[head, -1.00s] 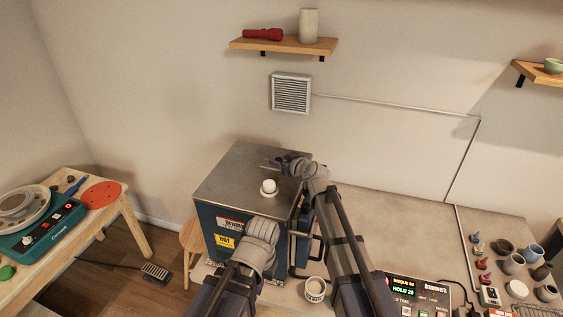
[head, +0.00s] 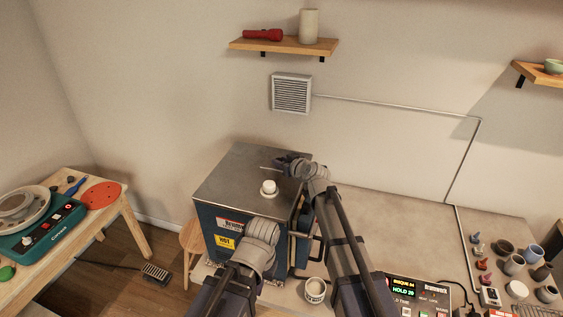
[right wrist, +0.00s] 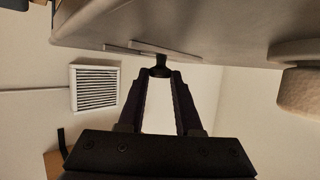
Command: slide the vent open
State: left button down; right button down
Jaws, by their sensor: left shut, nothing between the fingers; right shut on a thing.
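The kiln (head: 228,183) is a blue box with a grey metal top. A thin flat slide plate with a dark knob lies on that top; in the right wrist view I see the plate (right wrist: 180,52) and the knob (right wrist: 160,70). My right gripper (head: 284,163) is over the back of the kiln top, shut on the knob; its fingers also show in the right wrist view (right wrist: 160,80). The vent opening itself is hidden. My left gripper (head: 262,233) is in front of the kiln; its fingers are hidden behind its wrist.
A white round cap (head: 268,187) stands on the kiln top near my right gripper. A louvred grille (head: 291,93) is on the wall behind. A white cup (head: 315,290) stands between my arms, and small pots stand at the far right.

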jog(key=shift+d, duration=0.1)
dwell(0.5)
jog(key=d, duration=0.2)
jog(key=s+d, duration=0.1)
jog(key=d, duration=0.1)
jog(key=shift+s+d, duration=0.1)
jog(key=shift+s, duration=0.1)
jog(key=c, duration=0.6)
grip_release()
jog(key=shift+d, duration=0.1)
jog(key=p+v, duration=0.3)
jog(key=v, duration=0.4)
jog(key=shift+s+d+r, duration=0.1)
jog(key=shift+s+r, duration=0.05)
jog(key=shift+s, duration=0.2)
